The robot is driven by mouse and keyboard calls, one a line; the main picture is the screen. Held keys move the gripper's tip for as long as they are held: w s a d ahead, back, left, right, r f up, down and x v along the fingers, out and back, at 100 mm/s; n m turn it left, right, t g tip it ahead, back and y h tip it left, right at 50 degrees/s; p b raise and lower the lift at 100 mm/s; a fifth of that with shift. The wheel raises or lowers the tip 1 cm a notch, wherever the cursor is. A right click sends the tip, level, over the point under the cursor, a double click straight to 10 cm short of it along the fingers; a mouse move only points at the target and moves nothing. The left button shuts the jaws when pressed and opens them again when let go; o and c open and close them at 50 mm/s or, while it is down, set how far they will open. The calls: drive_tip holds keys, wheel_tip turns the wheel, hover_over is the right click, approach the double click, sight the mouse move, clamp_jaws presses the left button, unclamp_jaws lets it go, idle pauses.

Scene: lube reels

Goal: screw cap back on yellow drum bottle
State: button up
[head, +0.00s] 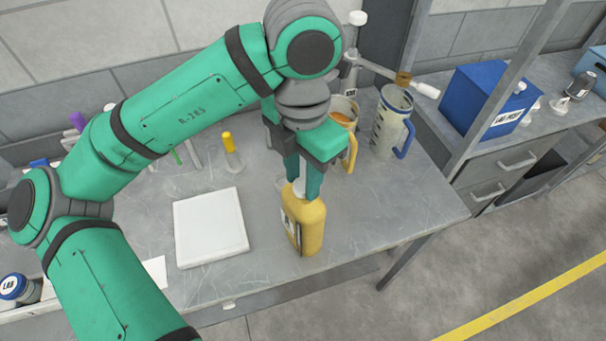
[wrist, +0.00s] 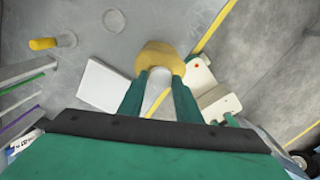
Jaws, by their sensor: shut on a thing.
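The yellow drum bottle (head: 306,230) stands upright on the grey bench near its front edge, with a label on its left side. My gripper (head: 303,190) points down directly over the bottle's top. Its fingers are shut on a white cap (head: 299,187) at the bottle's neck. The fingers partly hide the cap, and I cannot tell whether it is seated on the neck. In the wrist view the bottle's yellow body (wrist: 160,57) shows beyond the fingertips of my gripper (wrist: 160,78).
A white flat pad (head: 210,228) lies left of the bottle. A yellow-capped tube (head: 232,152) stands behind the pad. A clear jug with a blue handle (head: 391,122) and a yellow-handled jug (head: 345,115) stand behind right. The bench to the bottle's right is clear.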

drive_tip(key=shift+m, duration=1.2)
drive_tip(key=o, duration=1.4)
